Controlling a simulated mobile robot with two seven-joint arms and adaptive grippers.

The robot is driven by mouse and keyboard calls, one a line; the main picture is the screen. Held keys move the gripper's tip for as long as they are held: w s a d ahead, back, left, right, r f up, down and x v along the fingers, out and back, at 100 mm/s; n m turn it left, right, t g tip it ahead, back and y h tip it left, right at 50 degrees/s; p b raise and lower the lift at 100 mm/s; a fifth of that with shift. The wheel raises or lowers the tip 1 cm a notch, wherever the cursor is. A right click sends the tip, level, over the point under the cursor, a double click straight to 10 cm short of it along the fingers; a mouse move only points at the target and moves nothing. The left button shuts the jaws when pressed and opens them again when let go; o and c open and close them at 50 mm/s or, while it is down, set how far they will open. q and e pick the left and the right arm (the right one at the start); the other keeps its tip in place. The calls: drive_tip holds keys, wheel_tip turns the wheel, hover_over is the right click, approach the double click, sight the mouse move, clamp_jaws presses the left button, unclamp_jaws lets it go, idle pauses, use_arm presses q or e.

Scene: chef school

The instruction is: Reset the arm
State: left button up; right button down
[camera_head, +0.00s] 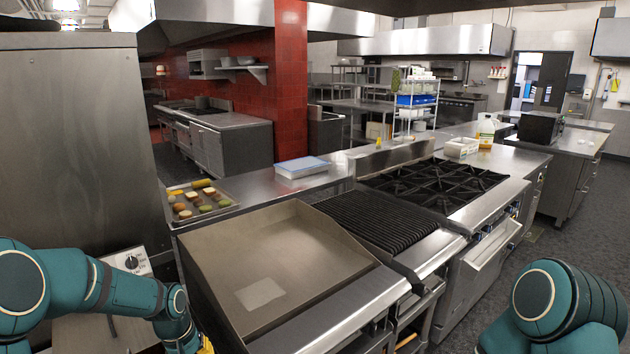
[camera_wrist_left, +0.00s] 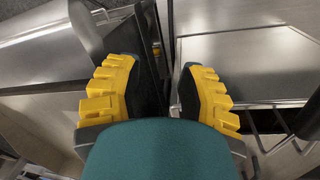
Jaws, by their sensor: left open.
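My left arm (camera_head: 95,290) comes in from the left in the head view, bent low in front of the counter. Only a sliver of yellow from its gripper shows there at the bottom edge. In the left wrist view my left gripper (camera_wrist_left: 160,90) has its two yellow-and-black fingers apart, with nothing between them. Steel surfaces and a counter edge lie beyond the fingers. My right arm (camera_head: 555,305) shows at the lower right of the head view. Its gripper is out of view.
A flat griddle (camera_head: 270,260) lies ahead, with a ribbed grill (camera_head: 385,222) and a burner stove (camera_head: 435,185) to its right. A tray of food pieces (camera_head: 230,208) and a lidded container (camera_head: 302,167) sit behind. A tall steel cabinet (camera_head: 75,140) stands close at left.

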use_arm(q)
drive_tip(key=s+d+f+m+h+b, duration=0.2)
drive_tip(key=s+d+f+b, duration=0.3)
drive_tip(key=s+d+f, duration=1.2)
drive_tip(key=s+f, duration=0.3)
drive_tip(key=shift+d+f+t+h+b, duration=0.3)
drive_tip(key=shift+d+t, duration=0.05)
drive_tip(key=shift+t, duration=0.05)
